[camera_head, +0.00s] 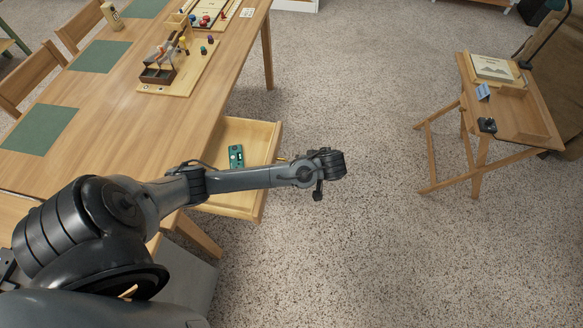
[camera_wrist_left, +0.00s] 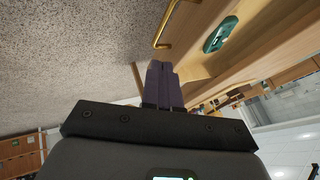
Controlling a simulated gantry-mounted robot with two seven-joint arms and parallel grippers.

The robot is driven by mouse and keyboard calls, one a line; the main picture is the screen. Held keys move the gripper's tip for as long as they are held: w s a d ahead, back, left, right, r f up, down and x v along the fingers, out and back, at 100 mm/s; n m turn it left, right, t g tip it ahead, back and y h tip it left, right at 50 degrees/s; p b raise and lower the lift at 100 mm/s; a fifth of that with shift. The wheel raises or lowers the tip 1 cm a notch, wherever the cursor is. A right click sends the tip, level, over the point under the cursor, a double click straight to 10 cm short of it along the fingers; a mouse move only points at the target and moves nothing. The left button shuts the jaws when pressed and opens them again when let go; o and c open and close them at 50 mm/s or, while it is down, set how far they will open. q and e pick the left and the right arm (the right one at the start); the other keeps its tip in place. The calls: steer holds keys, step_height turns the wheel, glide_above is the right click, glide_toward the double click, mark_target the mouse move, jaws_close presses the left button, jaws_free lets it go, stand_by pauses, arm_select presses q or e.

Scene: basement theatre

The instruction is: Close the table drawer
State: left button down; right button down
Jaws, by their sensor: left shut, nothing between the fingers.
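The wooden table drawer (camera_head: 272,141) is pulled out from the long table's (camera_head: 160,110) side, with a small green device (camera_head: 236,156) inside. My left forearm crosses above the drawer and hides part of it. My left gripper (camera_head: 328,165) is beyond the drawer front, on its outer side. In the left wrist view its dark fingers (camera_wrist_left: 162,68) are together and empty, beside the drawer front (camera_wrist_left: 205,28). The brass handle (camera_wrist_left: 168,24) is near the fingertips, apart from them in the picture. The green device also shows there (camera_wrist_left: 220,34). My right gripper is out of view.
The tabletop holds green mats (camera_head: 100,56), a wooden board with a small caddy (camera_head: 180,75) and a game tray (camera_head: 210,14). Chairs (camera_head: 30,78) stand at the left. A small folding desk (camera_head: 510,110) stands at the right. The speckled floor between is clear.

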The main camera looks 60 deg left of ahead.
arm_select(q)
steer(key=s+a+f+p, duration=0.2)
steer(key=s+a+f, duration=0.2)
steer(key=a+f, duration=0.3)
steer(key=shift+a, duration=0.5)
